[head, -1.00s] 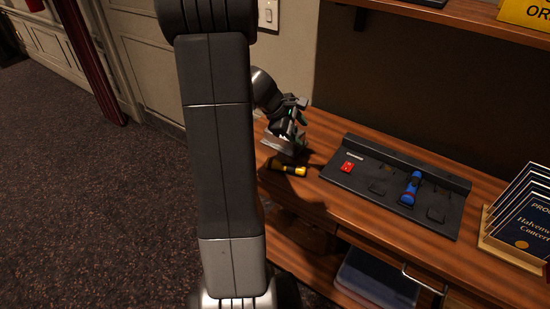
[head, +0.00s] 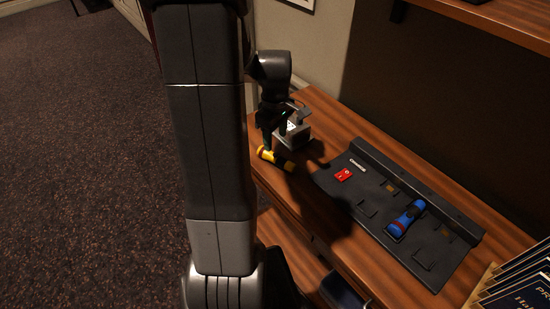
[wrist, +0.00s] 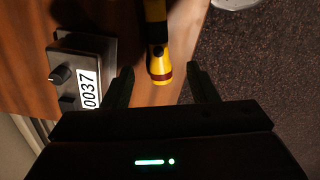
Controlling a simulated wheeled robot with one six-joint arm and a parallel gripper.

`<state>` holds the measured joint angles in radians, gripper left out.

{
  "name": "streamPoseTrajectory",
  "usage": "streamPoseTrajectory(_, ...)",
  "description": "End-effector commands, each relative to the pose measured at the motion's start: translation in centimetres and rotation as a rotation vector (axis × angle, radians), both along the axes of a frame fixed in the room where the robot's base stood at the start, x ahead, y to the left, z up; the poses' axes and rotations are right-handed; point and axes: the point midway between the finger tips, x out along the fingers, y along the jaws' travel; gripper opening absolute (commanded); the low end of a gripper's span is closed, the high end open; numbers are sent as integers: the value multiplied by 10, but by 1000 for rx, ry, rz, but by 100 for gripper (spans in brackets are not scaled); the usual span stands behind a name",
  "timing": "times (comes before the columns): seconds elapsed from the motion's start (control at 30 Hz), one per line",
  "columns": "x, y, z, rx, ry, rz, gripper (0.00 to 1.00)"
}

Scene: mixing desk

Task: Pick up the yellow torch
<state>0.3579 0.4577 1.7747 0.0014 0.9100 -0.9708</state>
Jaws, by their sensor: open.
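The yellow torch (head: 267,154), with a dark middle, lies on the wooden desk (head: 303,190) near its left end. In the wrist view the torch (wrist: 160,65) points its yellow and red-banded end between my fingers. My gripper (wrist: 160,88) is open, with one finger on each side of that end and visible gaps on both sides. In the head view my gripper (head: 275,145) is just above the torch and partly hides it. I cannot tell the exact height of the fingers over the desk.
A grey box with a knob and a "0037" label (wrist: 88,80) stands close beside my left finger. Booklets (head: 515,288) stand at the lower right.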

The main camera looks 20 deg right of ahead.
Motion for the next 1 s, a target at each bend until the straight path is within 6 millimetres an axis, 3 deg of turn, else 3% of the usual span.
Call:
streamPoseTrajectory(0.1, 0, 0, -19, 0, 3, 0, 53)
streamPoseTrajectory(0.37, -1, -1, -35, -1, 1, 0, 53)
streamPoseTrajectory(0.7, -2, -3, -75, 0, 3, 0, 53)
streamPoseTrajectory(1.0, -2, -4, -82, -2, -1, 0, 53)
